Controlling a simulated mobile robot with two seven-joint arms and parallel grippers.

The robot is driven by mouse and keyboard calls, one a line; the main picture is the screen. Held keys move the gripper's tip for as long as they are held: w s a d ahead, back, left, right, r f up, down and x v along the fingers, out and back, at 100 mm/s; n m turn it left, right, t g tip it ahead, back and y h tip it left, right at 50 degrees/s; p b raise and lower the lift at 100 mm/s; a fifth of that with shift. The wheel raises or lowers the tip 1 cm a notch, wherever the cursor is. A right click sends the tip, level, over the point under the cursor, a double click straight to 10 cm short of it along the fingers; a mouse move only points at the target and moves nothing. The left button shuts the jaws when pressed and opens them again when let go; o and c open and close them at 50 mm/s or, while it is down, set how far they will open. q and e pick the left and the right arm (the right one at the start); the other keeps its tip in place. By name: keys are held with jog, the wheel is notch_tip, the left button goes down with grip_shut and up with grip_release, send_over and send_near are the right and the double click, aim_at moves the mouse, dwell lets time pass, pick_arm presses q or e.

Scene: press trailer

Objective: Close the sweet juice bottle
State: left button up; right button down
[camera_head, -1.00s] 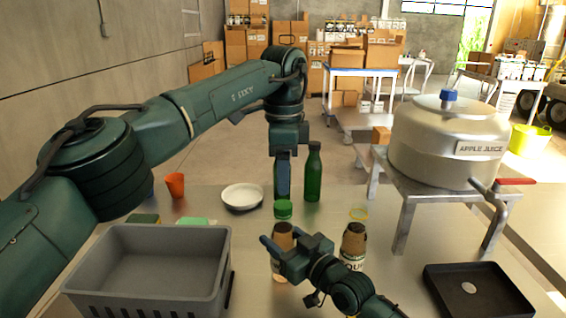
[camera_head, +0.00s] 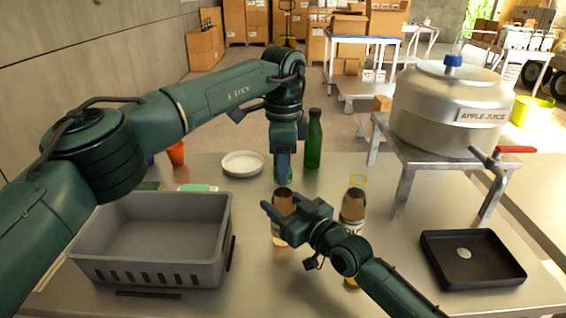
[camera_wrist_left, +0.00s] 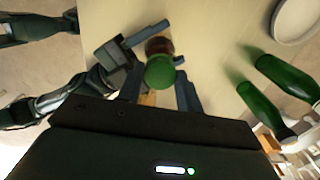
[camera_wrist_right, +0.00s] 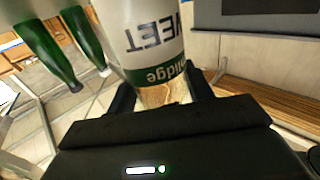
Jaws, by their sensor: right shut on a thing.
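The sweet juice bottle (camera_head: 280,232) stands upright on the table, brown at the top, its mouth dark and uncovered in the head view. My right gripper (camera_head: 283,212) is shut around its upper part. The right wrist view shows the label with "EET" on the bottle (camera_wrist_right: 145,40) between the fingers. My left gripper (camera_head: 283,178) points down just above the bottle. In the left wrist view, a round green cap (camera_wrist_left: 160,72) sits between its fingertips, overlapping the brown bottle top (camera_wrist_left: 158,45). The cap appears gripped. Any gap between cap and mouth is hard to judge.
A green bottle (camera_head: 314,140) and white bowl (camera_head: 243,163) are behind. A grey crate (camera_head: 150,275) is left, a black tray (camera_head: 472,262) right, the apple juice tank (camera_head: 450,110) back right.

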pick_arm(q)
jog(key=c, duration=0.6)
jog(key=m, duration=1.2)
jog(key=shift+m, duration=0.4)
jog(key=m, duration=0.6)
jog(key=shift+m, duration=0.3)
jog(key=m, duration=1.9)
jog(key=shift+f, duration=0.1)
jog(key=m, duration=1.2)
jog(key=o, duration=1.1)
